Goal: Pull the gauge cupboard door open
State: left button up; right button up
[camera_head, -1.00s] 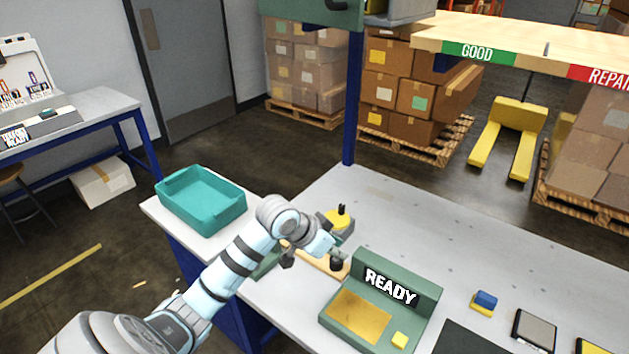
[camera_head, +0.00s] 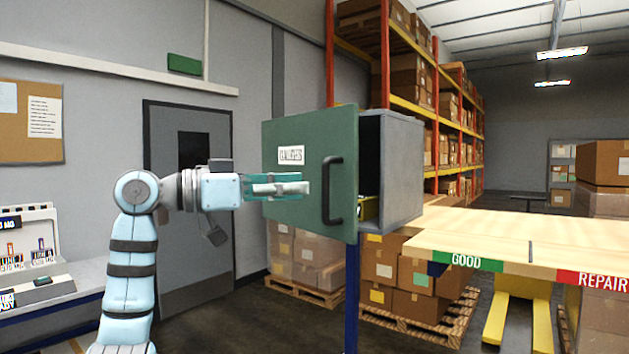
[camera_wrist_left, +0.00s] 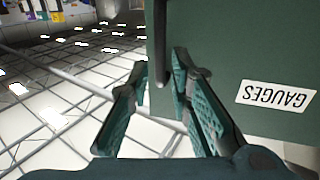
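The gauge cupboard (camera_head: 408,170) is a grey box raised above the bench. Its green door (camera_head: 290,212) carries a GAUGES label and stands partly open, with its free edge toward me and the dark inside showing at right. A black bar handle (camera_head: 331,190) is near that free edge. My left gripper (camera_head: 304,188) is in front of the door, just left of the handle. The left wrist view shows its fingers (camera_wrist_left: 162,68) spread and nothing clearly held, with the door (camera_wrist_left: 245,50) beyond. My right gripper is not in view.
A yellow item (camera_head: 369,209) shows low inside the cupboard. A blue post (camera_head: 351,300) stands below it. A wooden shelf (camera_head: 500,232) marked GOOD and REPAIR extends to the right. Boxes on pallets (camera_head: 395,280) are behind.

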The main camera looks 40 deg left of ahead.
aim_at(323, 185)
pick_arm(q)
jog(key=x, duration=0.4)
jog(key=shift+s+d+r+p, duration=0.1)
jog(key=shift+d+r+p, duration=0.1)
jog(key=shift+p, duration=0.2)
jog(key=shift+a+f, duration=0.1)
jog(key=shift+c, duration=0.4)
grip_shut()
